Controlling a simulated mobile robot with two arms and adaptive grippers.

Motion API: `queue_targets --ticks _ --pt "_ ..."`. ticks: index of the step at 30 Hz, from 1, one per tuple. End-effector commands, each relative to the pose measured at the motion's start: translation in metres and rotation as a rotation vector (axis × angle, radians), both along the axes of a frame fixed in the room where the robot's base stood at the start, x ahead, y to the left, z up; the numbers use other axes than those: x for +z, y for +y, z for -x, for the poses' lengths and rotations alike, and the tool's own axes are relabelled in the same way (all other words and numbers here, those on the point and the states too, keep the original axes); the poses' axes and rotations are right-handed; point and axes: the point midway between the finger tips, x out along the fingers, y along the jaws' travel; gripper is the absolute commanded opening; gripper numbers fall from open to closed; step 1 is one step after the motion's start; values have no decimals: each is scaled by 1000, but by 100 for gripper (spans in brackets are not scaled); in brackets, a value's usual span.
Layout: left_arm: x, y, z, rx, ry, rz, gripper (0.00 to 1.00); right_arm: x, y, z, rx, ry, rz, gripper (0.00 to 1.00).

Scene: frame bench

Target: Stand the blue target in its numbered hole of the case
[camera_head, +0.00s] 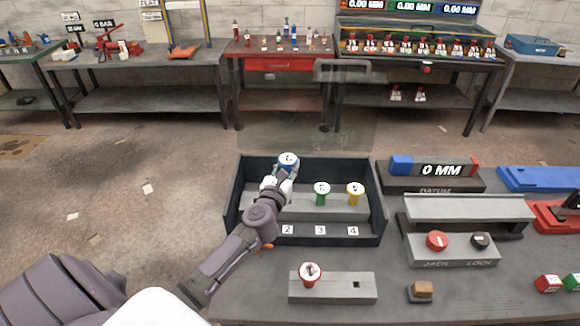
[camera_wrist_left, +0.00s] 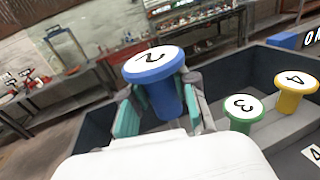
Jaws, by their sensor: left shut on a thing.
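The blue target (camera_head: 288,160), with a white top marked 2, is in my left gripper (camera_head: 277,184) over the left part of the case (camera_head: 372,228). In the left wrist view the blue target (camera_wrist_left: 153,66) stands nearly upright, a little tilted, between the teal finger pads (camera_wrist_left: 160,112). My left gripper is shut on its stem. The hole under it is hidden by my gripper, so I cannot tell whether the stem's foot is in it. Labels 2, 3 and 4 line the case's front; label 2 (camera_head: 288,230) is below the gripper. My right gripper is not in view.
The green target (camera_head: 321,193) and yellow target (camera_head: 354,193) stand in the case to the right. A red target (camera_head: 309,273) stands on a grey block in front. A jack and lock box (camera_head: 452,250) stands right of the case. A clear lid rises behind it.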

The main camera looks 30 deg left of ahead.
Motion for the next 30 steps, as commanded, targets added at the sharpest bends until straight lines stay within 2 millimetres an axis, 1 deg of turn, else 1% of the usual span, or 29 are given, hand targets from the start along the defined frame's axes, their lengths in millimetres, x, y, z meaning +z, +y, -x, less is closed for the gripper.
queue_targets --ticks 5,12,21,25,30 --pt "1 -1 0 1 1 3 0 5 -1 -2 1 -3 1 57" --pt "-19 0 0 0 1 0 0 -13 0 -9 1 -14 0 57" --pt "-49 0 0 0 -1 2 0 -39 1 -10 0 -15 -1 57" --pt "-56 -1 0 0 0 1 0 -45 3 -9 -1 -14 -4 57" --pt "-58 0 0 -1 0 1 0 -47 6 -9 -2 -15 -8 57"
